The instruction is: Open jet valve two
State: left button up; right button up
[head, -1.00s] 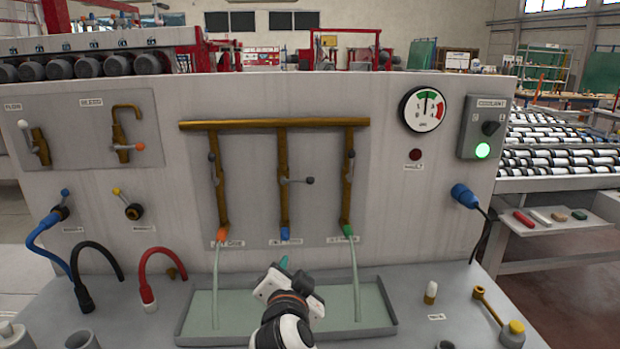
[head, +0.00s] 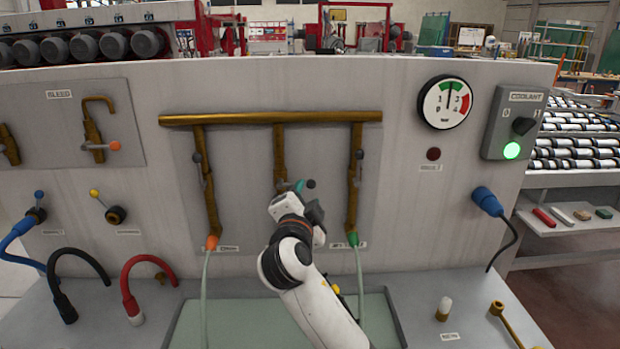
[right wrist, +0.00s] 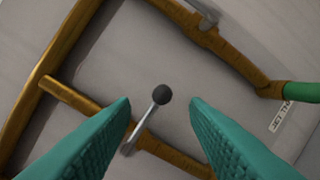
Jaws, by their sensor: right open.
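Jet valve two is the middle valve on the brass manifold (head: 270,118). Its lever ends in a dark ball knob (head: 311,183) and sticks out to the right, across its pipe. My right gripper (head: 300,187) is at this valve and hides the lower pipe and nozzle. In the right wrist view the teal fingers (right wrist: 160,102) are open, with the knob (right wrist: 162,94) and lever (right wrist: 146,122) showing between them, not gripped. Contact cannot be told. The left valve lever (head: 197,158) and right valve lever (head: 360,155) lie along their pipes. My left gripper is out of view.
Water runs from the orange nozzle (head: 211,243) and green nozzle (head: 352,239) toward the tray (head: 395,315). A pressure gauge (head: 446,102) and coolant box (head: 500,135) with a lit green lamp are at right. Bleed valves and hoses are at left.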

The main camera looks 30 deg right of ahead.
aim_at(309, 186)
jog(key=p+x, duration=0.1)
jog(key=x, duration=0.4)
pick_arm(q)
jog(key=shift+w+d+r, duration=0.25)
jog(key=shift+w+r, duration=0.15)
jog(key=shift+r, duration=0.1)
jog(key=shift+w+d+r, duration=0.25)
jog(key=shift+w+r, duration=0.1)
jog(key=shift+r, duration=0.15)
pick_arm(e)
jog(key=shift+w+d+f, duration=0.1)
jog(key=shift+w+d, duration=0.35)
jog(key=shift+c, duration=0.5)
